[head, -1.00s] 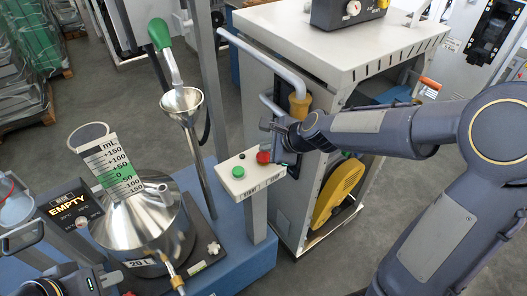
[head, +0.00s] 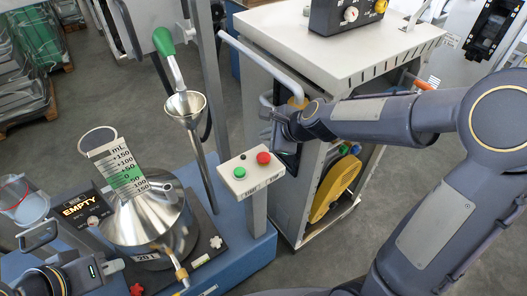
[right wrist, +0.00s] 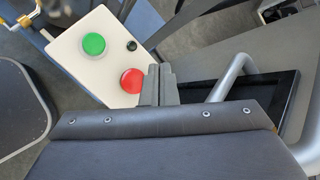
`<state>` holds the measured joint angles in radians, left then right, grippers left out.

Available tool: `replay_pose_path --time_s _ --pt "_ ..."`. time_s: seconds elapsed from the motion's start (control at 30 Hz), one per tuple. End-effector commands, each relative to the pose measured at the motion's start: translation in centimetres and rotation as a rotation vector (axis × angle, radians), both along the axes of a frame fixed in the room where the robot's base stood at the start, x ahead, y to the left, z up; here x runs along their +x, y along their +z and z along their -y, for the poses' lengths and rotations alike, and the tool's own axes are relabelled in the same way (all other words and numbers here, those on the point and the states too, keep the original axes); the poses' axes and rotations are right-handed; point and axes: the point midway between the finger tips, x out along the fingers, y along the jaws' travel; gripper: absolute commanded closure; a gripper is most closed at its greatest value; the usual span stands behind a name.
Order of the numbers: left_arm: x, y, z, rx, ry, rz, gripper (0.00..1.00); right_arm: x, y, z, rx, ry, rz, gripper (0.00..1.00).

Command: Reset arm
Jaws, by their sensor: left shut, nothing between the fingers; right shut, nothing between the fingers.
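My right arm reaches in from the right in the head view. Its gripper (head: 270,116) is above and just behind the control box (head: 252,185), near the cabinet's handle. In the right wrist view its fingers (right wrist: 160,72) are together and empty, beside the red button (right wrist: 132,81) in the picture. Whether they touch anything cannot be told. My left gripper (head: 112,266) is at the lower left, low in front of the steel vessel (head: 150,222). Its fingers are shut and small in view, with nothing seen in them.
The control box also has a green button (head: 239,172). A steel funnel (head: 187,105) stands behind it. The grey cabinet (head: 330,50) with a bent handle (head: 262,54) and yellow reel (head: 335,190) is close to my right arm. A display (head: 80,207) reads EMPTY. Grey floor is open behind.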

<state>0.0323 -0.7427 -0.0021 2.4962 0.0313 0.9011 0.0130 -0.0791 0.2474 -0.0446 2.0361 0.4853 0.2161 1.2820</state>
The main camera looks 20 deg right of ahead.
Motion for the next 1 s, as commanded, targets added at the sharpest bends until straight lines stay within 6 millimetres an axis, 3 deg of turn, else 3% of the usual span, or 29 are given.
replay_pose_path --time_s 0.73,0.87,1.0 --pt "0.0 -0.1 0.0 0.0 0.0 0.0 1.0 -0.6 0.5 0.2 -0.018 0.028 0.014 1.0" --pt "0.0 -0.1 0.0 0.0 0.0 0.0 1.0 -3.7 2.6 1.0 -0.124 0.181 0.087 1.0" --pt "0.0 -0.1 0.0 0.0 0.0 0.0 1.0 -10.3 5.0 2.4 -0.349 0.482 0.215 1.0"
